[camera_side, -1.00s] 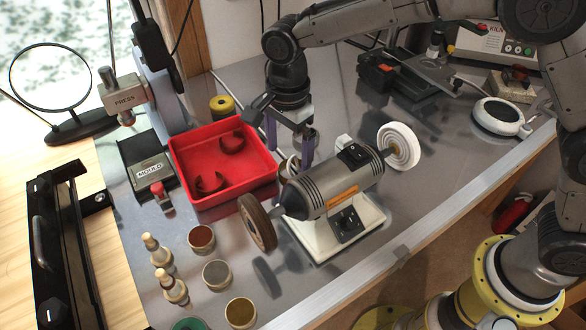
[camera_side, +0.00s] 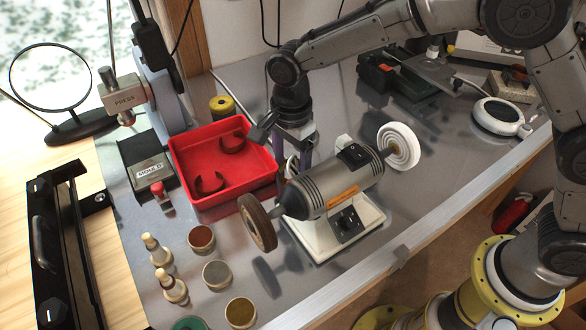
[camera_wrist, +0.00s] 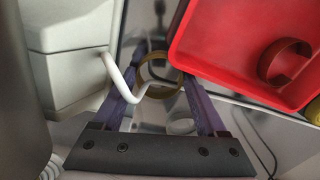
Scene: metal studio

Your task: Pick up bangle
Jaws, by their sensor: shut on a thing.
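The bangle (camera_wrist: 160,73) is a brass-coloured ring between the two purple fingers of my gripper (camera_wrist: 160,92) in the wrist view. The fingers touch its opposite sides, so my gripper is shut on it. In the side view, my gripper (camera_side: 293,165) points down between the red tray and the bench grinder. The bangle (camera_side: 291,168) shows there only as a small part of its rim, with the rest hidden by a finger and the grinder. I cannot tell whether it touches the bench.
The red tray (camera_side: 187,187) with dark red open cuffs stands close on the left. The bench grinder (camera_side: 330,190) stands close in front, to the right. A white bent cable (camera_wrist: 125,82) passes near the fingers. Several small pots and stamps stand at front left.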

